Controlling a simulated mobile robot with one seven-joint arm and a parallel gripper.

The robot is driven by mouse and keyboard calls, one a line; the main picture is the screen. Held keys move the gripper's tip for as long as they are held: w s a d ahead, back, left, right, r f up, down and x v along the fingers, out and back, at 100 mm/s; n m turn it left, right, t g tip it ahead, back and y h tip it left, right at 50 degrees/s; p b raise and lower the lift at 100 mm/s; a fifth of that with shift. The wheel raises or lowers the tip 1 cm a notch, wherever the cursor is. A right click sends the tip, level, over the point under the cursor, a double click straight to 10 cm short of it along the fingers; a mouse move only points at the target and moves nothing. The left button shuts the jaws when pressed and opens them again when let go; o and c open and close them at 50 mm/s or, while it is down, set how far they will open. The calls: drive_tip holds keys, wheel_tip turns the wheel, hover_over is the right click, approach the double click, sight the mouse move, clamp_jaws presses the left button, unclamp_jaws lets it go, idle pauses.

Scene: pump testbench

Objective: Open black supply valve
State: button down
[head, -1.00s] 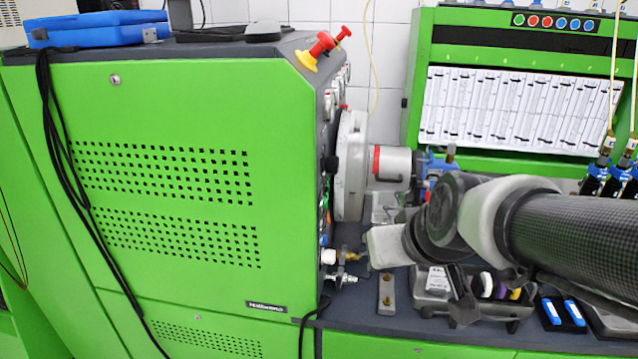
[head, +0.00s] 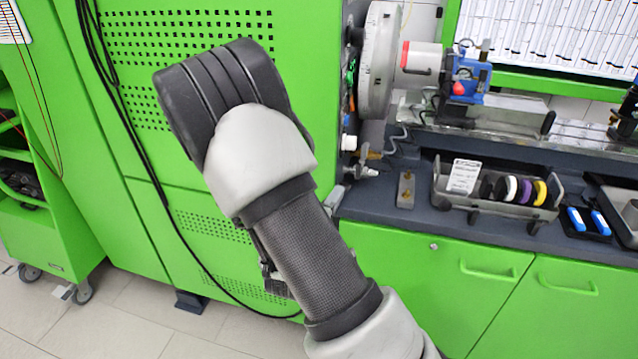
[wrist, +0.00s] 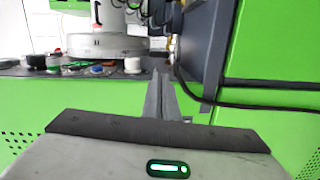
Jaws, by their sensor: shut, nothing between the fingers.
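My gripper (wrist: 160,94) shows in the wrist view, with its two fingers together and nothing between them. In the head view its fingers do not show; my arm crosses the middle in front of the green cabinet (head: 310,35). A black knob (head: 356,37) sits on the cabinet's right side face, beside the large pale disc (head: 380,60). In the wrist view, a dark panel (wrist: 15,69) with a black knob (wrist: 36,61) and other coloured knobs lies beyond the fingers, to their left. The fingers touch none of them. I cannot tell for sure which knob is the black supply valve.
A white fitting (head: 348,143) and a metal fitting (head: 362,171) stick out low on the cabinet side. The bench holds a blue clamp unit (head: 466,78) and a tray (head: 478,207). A black cable (wrist: 262,107) runs right of the fingers in the wrist view.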

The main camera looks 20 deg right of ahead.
sight(360, 164)
drive_tip(key=shift+s+a+n+t, duration=0.25)
drive_tip(key=shift+n+t, duration=0.05)
drive_tip(key=shift+n, duration=0.2)
drive_tip(key=b+x, duration=0.1)
drive_tip(key=x, duration=0.9)
drive_tip(key=shift+d, duration=0.1)
drive_tip(key=shift+d, duration=0.1)
